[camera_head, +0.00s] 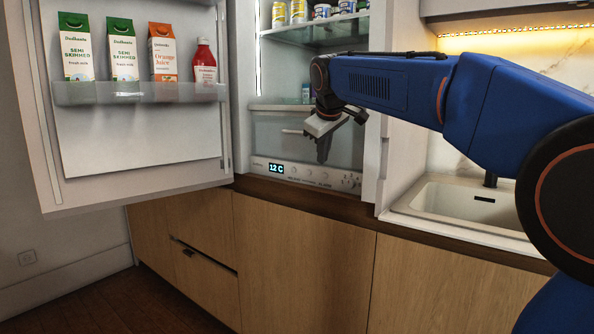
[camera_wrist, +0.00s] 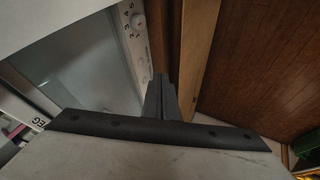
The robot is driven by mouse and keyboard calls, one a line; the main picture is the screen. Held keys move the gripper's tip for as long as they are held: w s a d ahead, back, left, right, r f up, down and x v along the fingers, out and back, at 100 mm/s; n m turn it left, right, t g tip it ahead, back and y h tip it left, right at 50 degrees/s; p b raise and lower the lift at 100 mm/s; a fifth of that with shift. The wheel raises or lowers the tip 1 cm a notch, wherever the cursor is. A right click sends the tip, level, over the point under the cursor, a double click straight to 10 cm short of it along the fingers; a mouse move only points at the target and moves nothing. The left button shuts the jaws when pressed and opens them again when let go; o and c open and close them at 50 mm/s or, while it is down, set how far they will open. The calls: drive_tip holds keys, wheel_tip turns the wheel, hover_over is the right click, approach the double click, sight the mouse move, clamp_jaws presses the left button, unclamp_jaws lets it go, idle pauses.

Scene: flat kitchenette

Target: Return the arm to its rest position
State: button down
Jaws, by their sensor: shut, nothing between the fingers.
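My arm (camera_head: 400,90) reaches in from the right of the head view, bent down at the wrist in front of the open fridge. My gripper (camera_head: 323,158) points downward, shut and empty, in front of the fridge's lower drawer and just above its control panel. In the wrist view my gripper's fingers (camera_wrist: 160,98) are together with nothing between them. The fridge's control panel (camera_head: 300,174) shows "12 C".
The fridge door (camera_head: 140,140) stands wide open at left, with cartons and a red bottle (camera_head: 204,66) in its rack. A shelf (camera_head: 320,30) holds several cans and tubs. A sink (camera_head: 455,200) lies right. Wooden cabinets (camera_head: 300,260) are below; a drawer (camera_head: 200,280) stands slightly open.

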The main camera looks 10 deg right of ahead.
drive_tip(key=s+d+f+m, duration=0.2)
drive_tip(key=s+f, duration=0.9)
drive_tip(key=s, duration=0.3)
drive_tip(key=s+d+f+m+g, duration=0.1)
drive_tip(key=s+d+f+m, duration=0.2)
drive_tip(key=s+f, duration=0.8)
drive_tip(key=s+d+f+m+g, duration=0.1)
drive_tip(key=s+d+f+m, duration=0.1)
drive_tip(key=s+f, duration=0.9)
drive_tip(key=s+d, duration=0.1)
drive_tip(key=s, duration=0.4)
drive_tip(key=shift+s+d+m+y, duration=0.25)
drive_tip(key=shift+s+m+y, duration=0.05)
drive_tip(key=shift+s+y, duration=0.1)
drive_tip(key=shift+w, duration=0.1)
